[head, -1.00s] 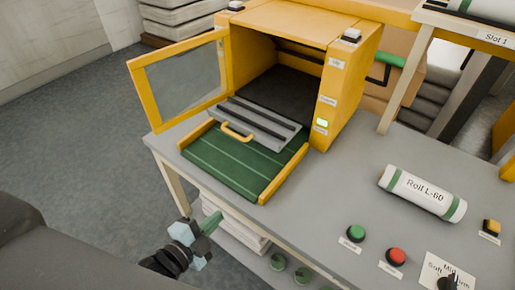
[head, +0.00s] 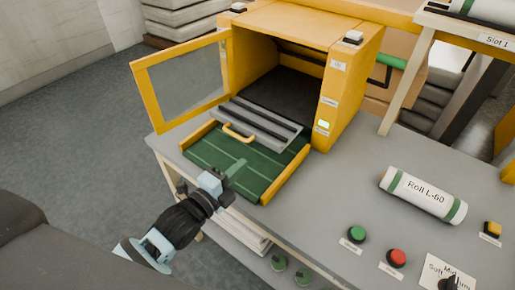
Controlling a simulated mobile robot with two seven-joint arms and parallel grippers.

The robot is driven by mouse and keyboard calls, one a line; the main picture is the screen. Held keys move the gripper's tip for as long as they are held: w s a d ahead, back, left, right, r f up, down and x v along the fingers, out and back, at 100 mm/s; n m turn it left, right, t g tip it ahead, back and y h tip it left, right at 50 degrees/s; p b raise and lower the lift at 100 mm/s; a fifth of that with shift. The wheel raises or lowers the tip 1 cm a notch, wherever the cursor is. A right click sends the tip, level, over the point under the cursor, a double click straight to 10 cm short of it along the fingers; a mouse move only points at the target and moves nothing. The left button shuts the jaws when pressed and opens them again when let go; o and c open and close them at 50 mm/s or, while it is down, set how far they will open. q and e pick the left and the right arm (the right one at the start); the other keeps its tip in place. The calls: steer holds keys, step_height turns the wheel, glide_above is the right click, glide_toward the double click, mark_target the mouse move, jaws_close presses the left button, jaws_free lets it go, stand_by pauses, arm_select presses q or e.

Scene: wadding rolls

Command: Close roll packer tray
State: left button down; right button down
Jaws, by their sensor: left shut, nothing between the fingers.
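The yellow roll packer (head: 304,30) stands on the grey table with its front open. Its windowed door (head: 184,78) is swung out to the left. The tray (head: 262,122), a grey ribbed slab with a yellow handle (head: 238,133), sticks out of the opening over the green bed (head: 205,152). My left gripper (head: 236,168) is shut and empty. It appears over the front edge of the green bed, nearer than the handle and apart from it. My right gripper is not in view.
A white roll labelled Roll L-60 (head: 423,194) lies on the table (head: 310,202) at the right. A green button (head: 357,234), a red button (head: 396,257) and a knob (head: 453,283) are at the front. Clear tabletop lies between the packer and the roll.

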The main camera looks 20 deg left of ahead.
mark_target(265, 143)
arm_select(q)
steer(key=x, duration=0.7)
steer(key=shift+w+d, duration=0.2)
steer(key=shift+w, duration=0.3)
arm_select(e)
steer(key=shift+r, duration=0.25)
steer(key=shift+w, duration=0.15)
